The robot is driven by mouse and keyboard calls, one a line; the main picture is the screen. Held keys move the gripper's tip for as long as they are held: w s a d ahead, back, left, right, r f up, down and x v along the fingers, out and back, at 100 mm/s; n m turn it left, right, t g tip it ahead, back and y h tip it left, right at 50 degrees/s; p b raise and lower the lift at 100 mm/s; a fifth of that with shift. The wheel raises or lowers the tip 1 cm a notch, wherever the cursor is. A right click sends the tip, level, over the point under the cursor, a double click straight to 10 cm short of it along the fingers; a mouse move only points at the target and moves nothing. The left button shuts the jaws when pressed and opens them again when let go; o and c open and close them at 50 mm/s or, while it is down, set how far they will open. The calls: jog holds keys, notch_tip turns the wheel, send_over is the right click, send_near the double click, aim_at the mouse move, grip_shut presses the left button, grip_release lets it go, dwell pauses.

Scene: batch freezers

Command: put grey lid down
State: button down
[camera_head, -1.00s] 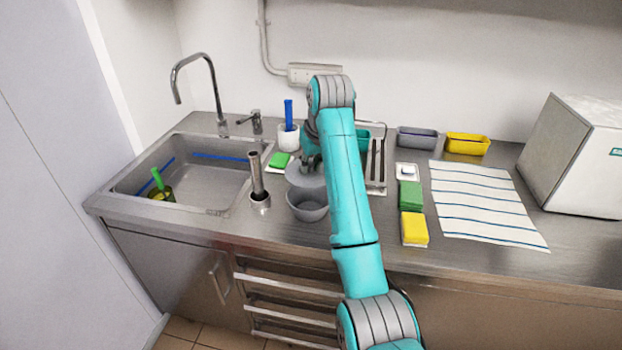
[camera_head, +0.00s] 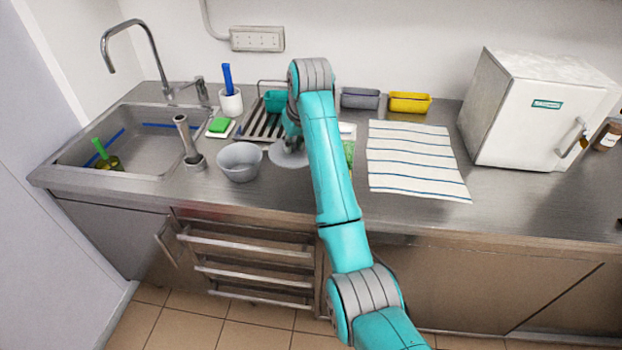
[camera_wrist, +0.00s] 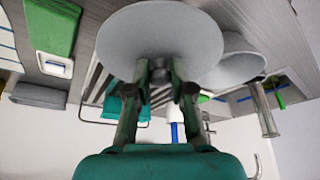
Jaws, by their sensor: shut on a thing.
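The grey lid (camera_head: 283,155) is a flat round disc just right of the grey bowl (camera_head: 240,163) in the head view. My gripper (camera_head: 292,143) is above the lid, its fingers partly hidden by my arm. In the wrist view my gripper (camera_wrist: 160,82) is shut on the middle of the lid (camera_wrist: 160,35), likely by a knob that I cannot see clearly. The open bowl (camera_wrist: 245,62) shows partly behind the lid there. I cannot tell whether the lid touches the counter.
A dish rack (camera_head: 262,124) stands behind the lid. The sink (camera_head: 120,150) and a metal tube in a holder (camera_head: 192,160) are left of the bowl. A striped towel (camera_head: 412,160) and a white freezer box (camera_head: 515,115) are right. Bare counter (camera_head: 285,185) lies in front.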

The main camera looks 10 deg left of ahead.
aim_at(299, 155)
jog(key=f, duration=0.5)
jog(key=shift+d+f, duration=0.2)
jog(key=shift+d, duration=0.05)
jog(key=shift+a+f, duration=0.1)
jog(key=shift+f, duration=2.05)
jog(key=shift+f, duration=0.1)
jog(key=c, duration=1)
grip_release()
jog(key=v, duration=1.2)
jog(key=shift+a, duration=0.1)
